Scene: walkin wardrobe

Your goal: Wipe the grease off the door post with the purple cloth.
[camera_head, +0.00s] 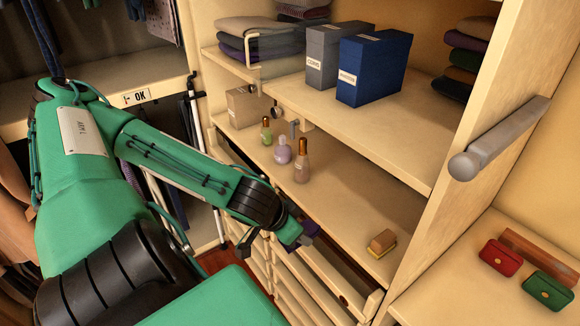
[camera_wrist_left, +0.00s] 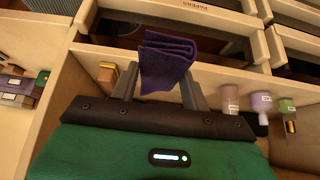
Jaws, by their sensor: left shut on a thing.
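The purple cloth (camera_wrist_left: 167,62) is folded and held at the tips of my left gripper (camera_wrist_left: 160,85) in the left wrist view. The gripper is shut on it. In the head view my left gripper (camera_head: 300,238) is low in front of the shelf unit, above the drawers, and only a small dark purple part of the cloth (camera_head: 310,228) shows. A pale wooden upright (camera_head: 490,105) stands at the right of the shelves, apart from the gripper; I cannot tell whether it is the door post. I cannot make out any grease. My right gripper is not in view.
Blue and grey boxes (camera_head: 373,68) are above. A grey rod (camera_head: 500,137) juts from the upright. Open drawers (camera_head: 325,285) lie below the gripper.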

